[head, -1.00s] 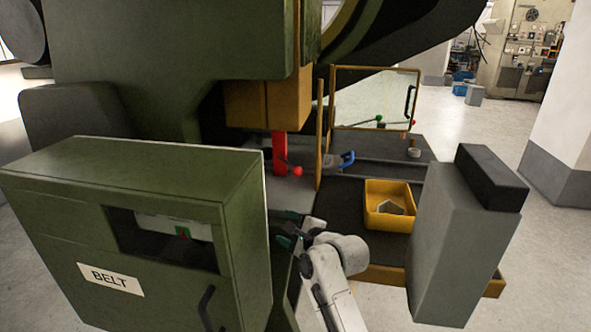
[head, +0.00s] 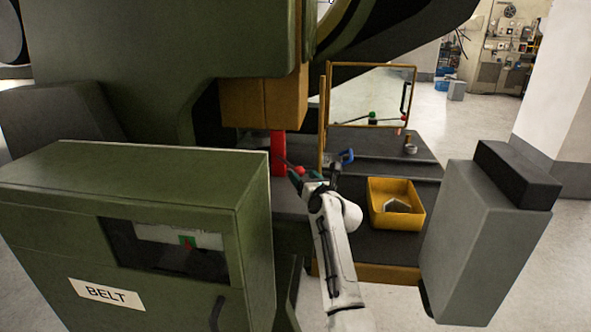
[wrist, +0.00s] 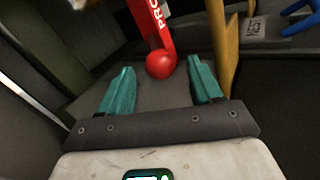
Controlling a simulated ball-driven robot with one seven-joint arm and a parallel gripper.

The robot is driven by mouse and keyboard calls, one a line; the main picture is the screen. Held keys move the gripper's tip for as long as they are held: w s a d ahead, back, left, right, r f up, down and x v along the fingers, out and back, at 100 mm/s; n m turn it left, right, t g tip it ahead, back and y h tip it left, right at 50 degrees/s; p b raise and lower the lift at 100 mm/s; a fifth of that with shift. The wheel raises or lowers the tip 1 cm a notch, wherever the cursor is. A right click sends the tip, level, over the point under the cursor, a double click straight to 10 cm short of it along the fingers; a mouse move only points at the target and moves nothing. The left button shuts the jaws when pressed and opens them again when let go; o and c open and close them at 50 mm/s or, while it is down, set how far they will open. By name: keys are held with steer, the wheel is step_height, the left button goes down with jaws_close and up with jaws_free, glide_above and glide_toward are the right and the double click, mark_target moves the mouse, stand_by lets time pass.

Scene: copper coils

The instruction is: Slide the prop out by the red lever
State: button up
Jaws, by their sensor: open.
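The red prop (head: 278,153) stands upright under the yellow-brown block of the green machine. Its lever ends in a red ball (head: 300,170). In the wrist view the red prop (wrist: 150,22) carries white lettering, and the red ball (wrist: 160,64) is just beyond and between the teal fingertips. My gripper (head: 304,177) is beside the ball in the head view, partly hidden by its own wrist. In the wrist view my gripper (wrist: 163,78) is open, with nothing between its fingers.
A yellow-brown guard post (wrist: 223,45) stands close to the right finger. A blue-handled tool (head: 346,156) lies behind my arm. A yellow bin (head: 376,207) sits on the dark bench to the right. The green BELT cabinet (head: 150,170) fills the left; a grey box stands at right.

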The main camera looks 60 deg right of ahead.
steer(key=shift+x, duration=2.95)
jaws_close()
